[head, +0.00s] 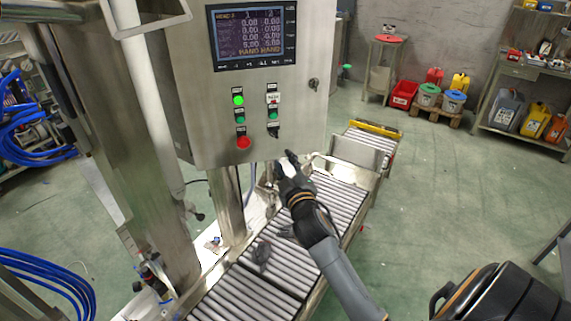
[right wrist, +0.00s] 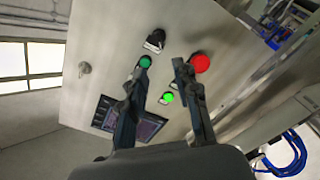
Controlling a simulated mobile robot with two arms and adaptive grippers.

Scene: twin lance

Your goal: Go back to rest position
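My right gripper (head: 287,160) is in front of the lower edge of the steel control cabinet (head: 312,130), to the right of the red button (head: 243,142) and below the black switch (head: 273,131). In the right wrist view its two fingers (right wrist: 160,62) stand apart with nothing between them, so it is open and empty. That view shows the cabinet face turned over, with the red button (right wrist: 201,62), a green button (right wrist: 145,61), a lit green lamp (right wrist: 167,98) and the screen (right wrist: 128,122). My left gripper is not in view.
A roller conveyor (head: 225,300) runs under my right arm, with a small dark grey item (head: 262,252) on it. A steel column (head: 130,140) and blue hoses (head: 45,285) are at left. Shelving with cans (head: 535,120) stands at back right.

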